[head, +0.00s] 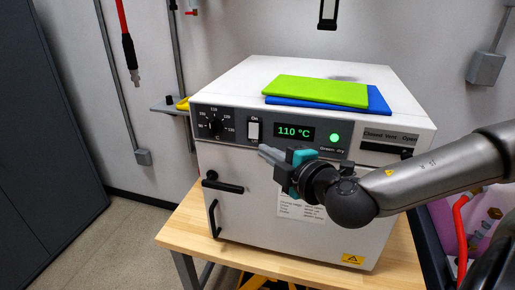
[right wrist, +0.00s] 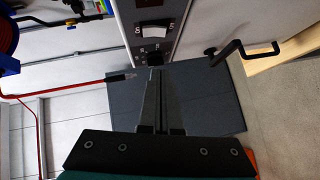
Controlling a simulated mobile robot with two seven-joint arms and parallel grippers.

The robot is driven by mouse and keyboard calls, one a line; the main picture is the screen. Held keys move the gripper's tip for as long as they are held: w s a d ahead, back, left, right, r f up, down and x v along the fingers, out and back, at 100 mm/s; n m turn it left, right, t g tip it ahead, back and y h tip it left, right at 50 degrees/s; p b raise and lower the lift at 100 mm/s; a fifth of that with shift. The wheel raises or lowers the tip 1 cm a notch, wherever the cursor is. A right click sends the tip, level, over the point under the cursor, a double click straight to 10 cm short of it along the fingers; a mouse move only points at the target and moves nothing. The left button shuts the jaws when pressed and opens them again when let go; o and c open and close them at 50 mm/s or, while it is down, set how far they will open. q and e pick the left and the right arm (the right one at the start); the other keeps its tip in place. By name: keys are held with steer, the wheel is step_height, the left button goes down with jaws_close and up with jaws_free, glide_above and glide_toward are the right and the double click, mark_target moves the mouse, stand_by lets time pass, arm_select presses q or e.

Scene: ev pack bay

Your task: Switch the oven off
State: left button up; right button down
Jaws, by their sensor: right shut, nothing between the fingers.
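The oven (head: 230,170) is a white box with a grey control panel. A green lamp (head: 334,138) glows to the right. My right gripper (head: 263,151) is shut and empty, its tips just below the switch in the head view. In the right wrist view the shut fingers (right wrist: 155,75) point toward the panel, with the switch (right wrist: 153,28) and dial (right wrist: 154,57) beyond the tips. I cannot tell whether they touch. My left gripper is out of view.
The oven stands on a wooden bench (head: 185,226). Green (head: 318,91) and blue (head: 378,101) flat pieces lie on top. A black door handle (head: 222,183) sticks out at the left. A vent slider (head: 385,148) is at the panel's right, near my arm.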

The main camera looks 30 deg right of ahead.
mark_target(249, 135)
steer(key=shift+w+d+f+b, duration=0.35)
steer(key=shift+w+d, duration=0.2)
steer(key=shift+w, duration=0.9)
steer(key=shift+w+d+f+b, duration=0.2)
steer(key=shift+w+d+f, duration=0.3)
steer(key=shift+w, duration=1)
steer(key=shift+w+d+f+b, duration=0.3)
steer(key=shift+w+d, duration=0.35)
steer(key=shift+w, duration=0.8)
